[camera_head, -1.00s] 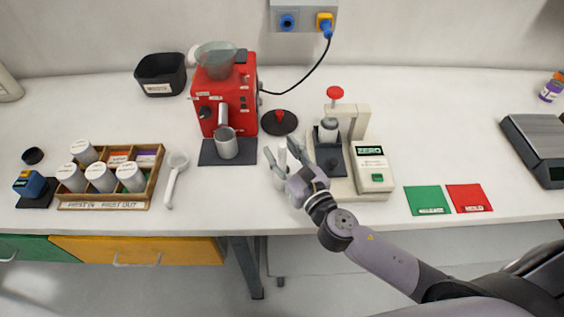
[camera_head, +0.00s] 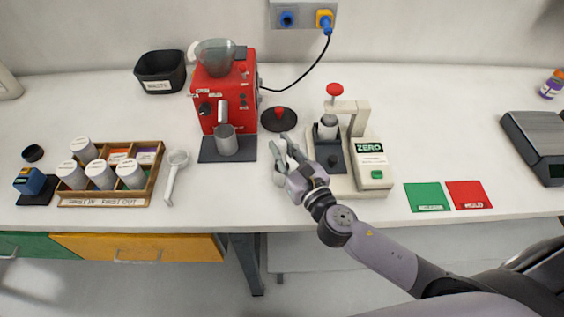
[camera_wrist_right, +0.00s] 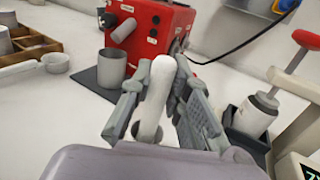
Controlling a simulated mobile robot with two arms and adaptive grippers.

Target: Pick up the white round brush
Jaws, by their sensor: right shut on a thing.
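The white round brush (camera_wrist_right: 159,84) stands out between the fingers of my right gripper (camera_wrist_right: 155,100) in the right wrist view, its rounded white end pointing away from the palm. In the head view my right gripper (camera_head: 284,148) is left of the white press and in front of the red grinder, shut on the brush. The brush is mostly hidden by the fingers there; whether its lower end touches the table is hard to tell. My left gripper is not in view.
The red grinder (camera_head: 225,95) with a metal cup (camera_head: 227,141) stands behind left. The white press with a red knob (camera_head: 335,90) and ZERO box (camera_head: 371,167) is close on the right. A white-handled scoop (camera_head: 174,178) and wooden tray (camera_head: 104,202) lie left.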

